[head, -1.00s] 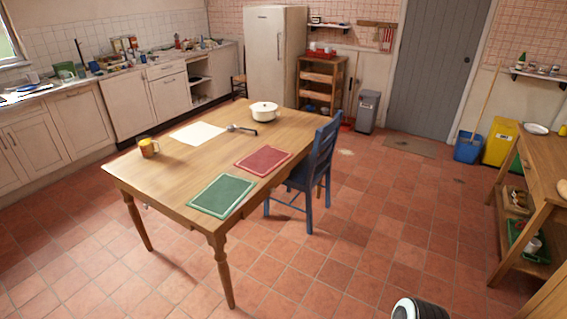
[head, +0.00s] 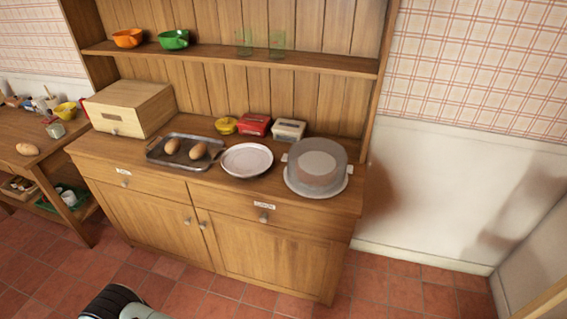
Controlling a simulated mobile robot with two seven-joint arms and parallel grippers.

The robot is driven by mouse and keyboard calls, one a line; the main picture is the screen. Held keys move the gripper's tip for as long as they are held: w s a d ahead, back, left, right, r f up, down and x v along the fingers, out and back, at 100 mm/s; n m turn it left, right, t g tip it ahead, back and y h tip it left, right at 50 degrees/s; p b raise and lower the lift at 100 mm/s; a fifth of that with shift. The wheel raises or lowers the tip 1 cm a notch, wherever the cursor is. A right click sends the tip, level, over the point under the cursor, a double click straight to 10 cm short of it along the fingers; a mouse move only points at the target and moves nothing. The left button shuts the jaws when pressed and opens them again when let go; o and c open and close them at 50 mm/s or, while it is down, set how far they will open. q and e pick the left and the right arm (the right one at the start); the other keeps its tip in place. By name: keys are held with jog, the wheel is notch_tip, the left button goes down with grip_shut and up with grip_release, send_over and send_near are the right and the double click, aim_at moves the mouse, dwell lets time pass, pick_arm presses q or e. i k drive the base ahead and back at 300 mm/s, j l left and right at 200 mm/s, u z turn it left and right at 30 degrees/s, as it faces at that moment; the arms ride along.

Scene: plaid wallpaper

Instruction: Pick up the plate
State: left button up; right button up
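A round pale plate (head: 247,160) lies flat on top of the wooden sideboard, near its front edge. It sits between a dark metal tray (head: 160,159) on its left and a covered cake stand on its right. The plate looks empty. A part of my own arm shows at the bottom edge of the head view, dark and white. Neither of my grippers can be seen.
The tray holds two brown bread rolls (head: 198,151). The cake stand (head: 317,168) has a clear dome. Behind stand a red box (head: 255,124), a white box (head: 289,131) and a wooden bread box (head: 128,109). Open tiled floor (head: 245,297) lies before the sideboard.

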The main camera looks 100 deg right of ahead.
aim_at(246, 161)
jog(key=z, duration=3.1)
